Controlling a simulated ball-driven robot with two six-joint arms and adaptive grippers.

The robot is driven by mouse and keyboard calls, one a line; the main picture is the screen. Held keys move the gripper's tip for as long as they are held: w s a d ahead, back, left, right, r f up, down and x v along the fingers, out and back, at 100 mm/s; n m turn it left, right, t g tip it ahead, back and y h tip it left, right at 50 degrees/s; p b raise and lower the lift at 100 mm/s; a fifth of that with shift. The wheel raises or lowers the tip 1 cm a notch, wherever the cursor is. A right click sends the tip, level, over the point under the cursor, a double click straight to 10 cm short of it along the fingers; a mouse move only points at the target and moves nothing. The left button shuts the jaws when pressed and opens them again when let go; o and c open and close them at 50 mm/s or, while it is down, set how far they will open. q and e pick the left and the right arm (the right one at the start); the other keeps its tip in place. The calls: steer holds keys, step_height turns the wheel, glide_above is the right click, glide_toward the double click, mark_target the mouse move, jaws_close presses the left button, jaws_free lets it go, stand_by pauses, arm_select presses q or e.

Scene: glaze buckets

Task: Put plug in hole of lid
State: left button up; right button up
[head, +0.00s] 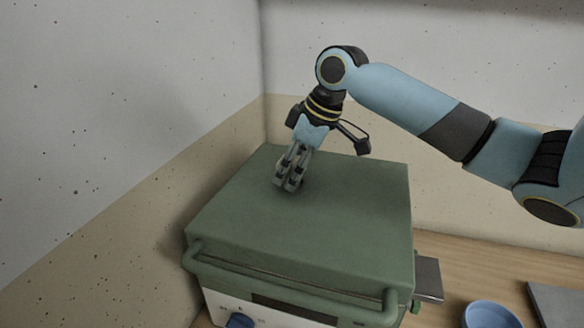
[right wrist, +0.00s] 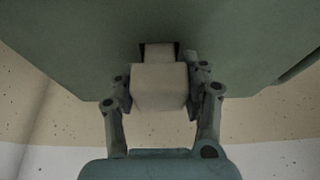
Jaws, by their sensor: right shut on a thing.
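The green lid (head: 345,190) is closed on top of a box-shaped kiln or oven; its surface also fills the top of the right wrist view (right wrist: 75,50). My right gripper (head: 288,183) points down at the lid's top, toward the back. It is shut on the plug, a pale beige block (right wrist: 158,88) between its fingers in the right wrist view. The plug's narrower end (right wrist: 158,51) lies at the dark-edged hole (right wrist: 177,49) in the lid; how deep it sits, I cannot tell. In the head view the fingers hide plug and hole. My left gripper is not in view.
The kiln front has a handle bar (head: 290,286) and a blue knob (head: 240,321). Walls stand close at the left and behind. A blue bowl (head: 491,315) and a grey slab (head: 562,302) are on the wooden table (head: 470,262) at right.

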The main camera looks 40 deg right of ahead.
steer(key=shift+f, duration=0.2)
steer(key=o, duration=1.5)
step_height(320, 180, up, 6)
steer(key=p, duration=0.6)
steer(key=shift+f, duration=0.15)
steer(key=shift+r, duration=1.2)
steer(key=shift+f, duration=0.1)
